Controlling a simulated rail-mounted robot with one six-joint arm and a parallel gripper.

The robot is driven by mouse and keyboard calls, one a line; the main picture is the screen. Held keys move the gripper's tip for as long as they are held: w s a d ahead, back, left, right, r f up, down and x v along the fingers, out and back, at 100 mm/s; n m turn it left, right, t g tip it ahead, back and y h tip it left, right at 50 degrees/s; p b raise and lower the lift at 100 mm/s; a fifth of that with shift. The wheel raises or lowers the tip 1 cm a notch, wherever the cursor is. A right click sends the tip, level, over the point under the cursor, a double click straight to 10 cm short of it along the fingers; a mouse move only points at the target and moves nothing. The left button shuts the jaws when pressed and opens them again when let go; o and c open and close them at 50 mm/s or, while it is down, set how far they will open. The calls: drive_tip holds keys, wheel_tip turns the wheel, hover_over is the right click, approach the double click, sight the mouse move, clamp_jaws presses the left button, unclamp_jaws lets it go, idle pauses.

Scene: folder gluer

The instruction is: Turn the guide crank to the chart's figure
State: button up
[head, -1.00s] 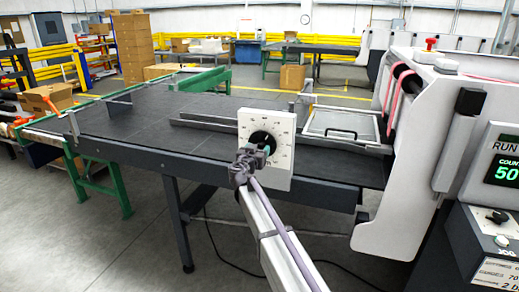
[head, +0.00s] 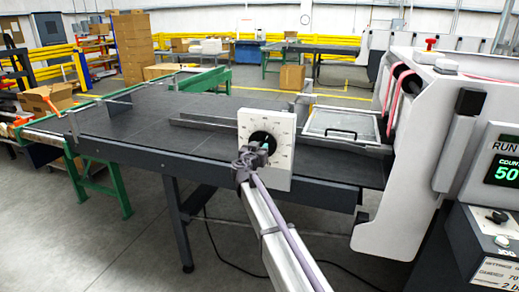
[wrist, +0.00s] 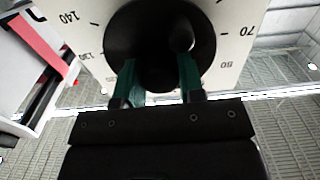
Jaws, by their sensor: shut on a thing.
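The guide crank is a black round knob in a white square dial plate (head: 281,176) at the near side of the dark feed table. My gripper (head: 263,148) is at the knob's lower part. In the wrist view the crank (wrist: 125,30) is a large black disc with a small round knob on it, right of centre. My gripper's green fingers (wrist: 158,66) are shut on the crank. Around the disc the dial reads 140 and 130 at left, 70 and 80 at right. The pointer cannot be made out. A chart card (head: 497,273) at lower right is cut off; "70" shows.
The white machine housing (head: 405,165) stands right of the dial, with a control panel (head: 503,168) reading RUN. A framed clear cover (head: 340,122) lies behind the dial. The dark feed table (head: 150,115) is mostly bare to the left.

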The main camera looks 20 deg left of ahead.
drive_tip(key=shift+n, duration=0.3)
drive_tip(key=n, duration=2.1)
drive_tip(key=shift+n, duration=0.3)
drive_tip(key=n, duration=0.3)
drive_tip(key=shift+n, duration=2.2)
